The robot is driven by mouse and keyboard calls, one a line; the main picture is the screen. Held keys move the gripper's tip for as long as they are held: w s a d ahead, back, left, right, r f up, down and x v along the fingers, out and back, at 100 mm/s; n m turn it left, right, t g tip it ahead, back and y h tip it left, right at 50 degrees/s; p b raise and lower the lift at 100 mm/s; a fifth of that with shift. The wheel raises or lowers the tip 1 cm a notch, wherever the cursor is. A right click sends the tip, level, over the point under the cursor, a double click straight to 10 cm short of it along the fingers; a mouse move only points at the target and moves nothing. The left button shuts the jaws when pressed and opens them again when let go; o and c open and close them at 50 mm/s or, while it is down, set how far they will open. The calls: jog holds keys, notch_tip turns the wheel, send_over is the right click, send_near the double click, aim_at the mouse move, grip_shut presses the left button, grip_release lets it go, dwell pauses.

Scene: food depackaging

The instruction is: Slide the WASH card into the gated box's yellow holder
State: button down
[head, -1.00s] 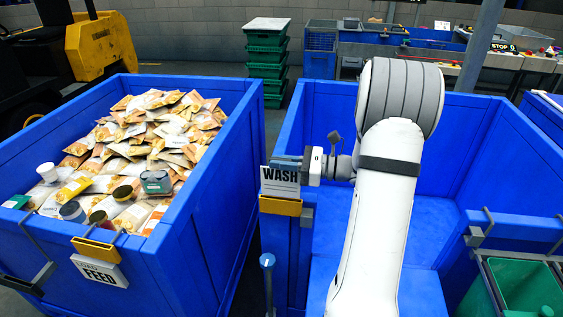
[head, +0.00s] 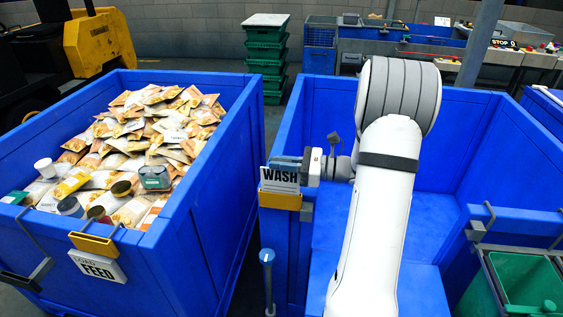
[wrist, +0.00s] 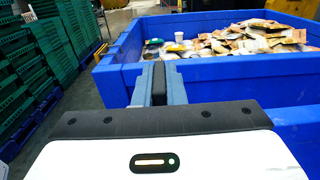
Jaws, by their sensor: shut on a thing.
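The white WASH card (head: 280,178) stands upright at the yellow holder (head: 280,200) on the front left corner of the empty blue box (head: 400,215). The card's lower edge is hidden behind the holder's front lip, so it sits at least partly inside. My gripper (head: 290,165) comes from the right and is shut on the card near its top edge. In the wrist view my closed fingers (wrist: 159,85) show, but the card cannot be made out there.
A blue box (head: 190,240) full of pouches stands to the left, with a FEED card (head: 98,267) in its own yellow holder (head: 94,245). A green bin (head: 525,280) hangs at the right. A narrow gap separates the two boxes.

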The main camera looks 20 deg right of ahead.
jog(key=shift+f+b, duration=1.15)
jog(key=shift+f, duration=0.9)
jog(key=c, duration=1.4)
grip_release()
jog(key=v, duration=0.7)
jog(key=shift+s+d+b, duration=0.2)
jog(key=shift+d+b, duration=0.1)
jog(key=shift+d, duration=0.05)
